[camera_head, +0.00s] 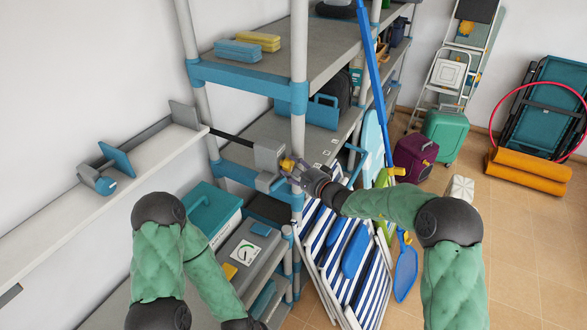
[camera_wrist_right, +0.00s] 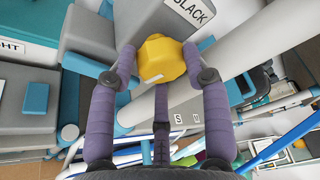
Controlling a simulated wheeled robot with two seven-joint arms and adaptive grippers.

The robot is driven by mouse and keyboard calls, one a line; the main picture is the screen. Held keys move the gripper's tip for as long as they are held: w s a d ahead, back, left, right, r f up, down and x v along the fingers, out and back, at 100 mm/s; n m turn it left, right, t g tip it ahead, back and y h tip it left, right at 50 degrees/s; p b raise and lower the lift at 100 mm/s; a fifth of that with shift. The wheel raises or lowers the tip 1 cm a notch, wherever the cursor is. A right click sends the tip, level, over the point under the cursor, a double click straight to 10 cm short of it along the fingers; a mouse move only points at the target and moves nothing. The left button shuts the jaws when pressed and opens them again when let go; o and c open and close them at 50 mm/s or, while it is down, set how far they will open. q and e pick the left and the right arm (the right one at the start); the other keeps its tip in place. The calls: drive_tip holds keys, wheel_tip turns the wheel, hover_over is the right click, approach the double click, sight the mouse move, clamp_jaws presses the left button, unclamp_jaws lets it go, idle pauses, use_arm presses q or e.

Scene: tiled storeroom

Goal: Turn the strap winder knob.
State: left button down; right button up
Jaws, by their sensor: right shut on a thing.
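The strap winder is a grey box (camera_head: 268,154) at the front post of the shelf rack, with a dark strap (camera_head: 232,137) running left from it to the wall ledge. Its yellow faceted knob (camera_head: 286,165) shows fully in the right wrist view (camera_wrist_right: 161,58). My right gripper (camera_head: 291,169) is shut on the knob; in the wrist view its purple fingers (camera_wrist_right: 163,70) sit on both sides of it, with a third finger below. A label reading "BLACK" is on the grey box above the knob. My left arm is at the lower left; its gripper is out of view.
A pale rack post (camera_head: 299,60) stands close beside the winder. Folded blue-striped chairs (camera_head: 345,255) lean below my right forearm. A blue pole (camera_head: 369,70) rises behind. A teal box (camera_head: 212,212) sits lower left. Floor at the right (camera_head: 520,240) is clear.

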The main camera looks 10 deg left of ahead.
drive_tip(key=shift+a+r+m+g+p, duration=0.1)
drive_tip(key=shift+r+m+g+p, duration=0.55)
drive_tip(key=shift+m+p, duration=0.45)
drive_tip(key=shift+w+r+m+g+p, duration=0.15)
drive_tip(key=shift+m+g+p, duration=0.25)
drive_tip(key=shift+m+p, duration=0.5)
drive_tip(key=shift+w+r+m+g+p, duration=0.1)
drive_tip(key=shift+m+g+p, duration=0.4)
drive_tip(key=shift+p, duration=0.6)
drive_tip(key=shift+t, duration=0.25)
drive_tip(key=o, duration=1.1)
drive_tip(key=shift+c, duration=0.2)
drive_tip(key=shift+f, duration=0.1)
drive_tip(key=shift+f, duration=0.15)
drive_tip(key=shift+s+d, duration=0.25)
drive_tip(key=shift+d, duration=0.05)
drive_tip(key=v, duration=0.7)
drive_tip(key=shift+r, duration=0.3)
